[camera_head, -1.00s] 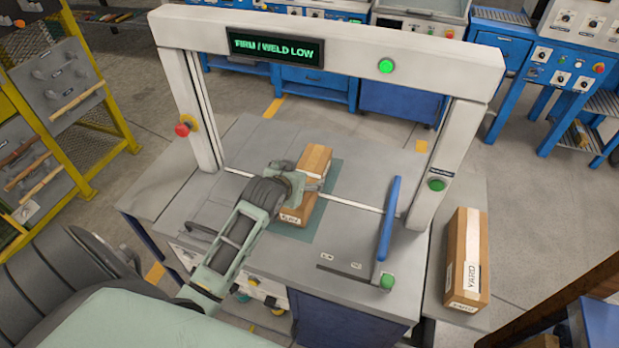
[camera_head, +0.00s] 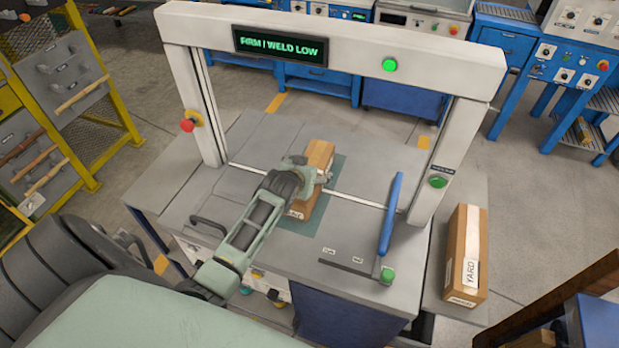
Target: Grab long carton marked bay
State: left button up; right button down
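A long brown carton (camera_head: 319,155) lies on the grey machine table under the white arch, on a dark green patch (camera_head: 331,183). A white label on its near end is too small and partly covered to read. My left gripper (camera_head: 312,174) is at the middle of this carton, reaching over it from the left and hiding part of its top. Its fingers are too small and overlapped to show whether they close on it. A second long carton (camera_head: 466,243), marked YARD, stands on the side surface at the right. My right gripper is out of view.
The white arch (camera_head: 330,40) spans the table, with a lit sign reading "FIRM / WELD LOW". A blue upright handle (camera_head: 391,214) stands right of the carton. A yellow rack (camera_head: 105,150) is at the left. The table's left part is clear.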

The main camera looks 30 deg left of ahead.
pick_arm(q)
jog(key=c, duration=1.5)
jog(key=shift+r, duration=0.1)
jog(key=shift+c, duration=1.2)
